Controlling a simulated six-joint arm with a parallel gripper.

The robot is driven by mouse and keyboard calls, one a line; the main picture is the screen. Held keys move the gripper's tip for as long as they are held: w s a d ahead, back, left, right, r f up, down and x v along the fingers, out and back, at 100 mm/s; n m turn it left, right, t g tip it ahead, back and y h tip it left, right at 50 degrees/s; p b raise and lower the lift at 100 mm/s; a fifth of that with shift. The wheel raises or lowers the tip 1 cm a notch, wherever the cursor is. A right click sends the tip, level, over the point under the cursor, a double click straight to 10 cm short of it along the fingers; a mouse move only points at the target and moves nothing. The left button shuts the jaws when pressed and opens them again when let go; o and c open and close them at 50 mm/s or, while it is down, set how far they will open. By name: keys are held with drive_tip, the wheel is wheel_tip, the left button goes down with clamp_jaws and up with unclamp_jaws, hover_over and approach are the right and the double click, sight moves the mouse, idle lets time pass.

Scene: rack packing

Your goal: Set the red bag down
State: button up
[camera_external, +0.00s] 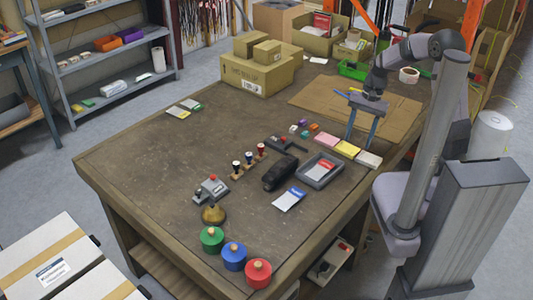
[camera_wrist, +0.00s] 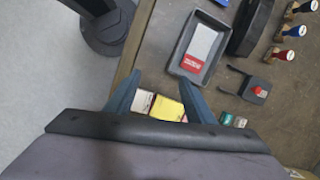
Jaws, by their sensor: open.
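A white bag with a red end (camera_external: 326,166) lies flat in a grey tray (camera_external: 311,181) on the table. It also shows in the wrist view (camera_wrist: 201,47), inside the tray (camera_wrist: 181,68). It is the only bag with red that I see near my gripper. My gripper (camera_external: 359,143) is open and empty, pointing down beside the tray, to its right in the external view. In the wrist view my gripper (camera_wrist: 160,82) has its fingers spread, with a yellow packet (camera_wrist: 167,109) and a whitish packet (camera_wrist: 142,102) showing between them. The bag is clear of both fingers.
Pink (camera_external: 326,141), yellow (camera_external: 347,149) and white packets (camera_external: 369,160) lie in a row near the tray. A black case (camera_external: 280,173) and a blue-white bag (camera_external: 289,200) lie next to the tray. Stamps (camera_external: 249,158) stand further left. Cardboard boxes (camera_external: 256,75) stand behind.

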drive_tip(key=s+d+f+n+t+h, duration=0.1)
drive_tip(key=s+d+n, duration=0.5)
drive_tip(key=d, duration=0.8)
drive_tip(key=s+f+h, duration=0.1)
drive_tip(key=s, duration=0.2)
drive_tip(key=shift+s+f+t, duration=0.15)
drive_tip(key=shift+t, duration=0.25)
wheel_tip(320, 180, up, 3)
drive_tip(key=p, duration=0.2)
drive_tip(key=shift+f+p, duration=0.15)
drive_tip(key=shift+p, duration=0.2)
idle(0.3)
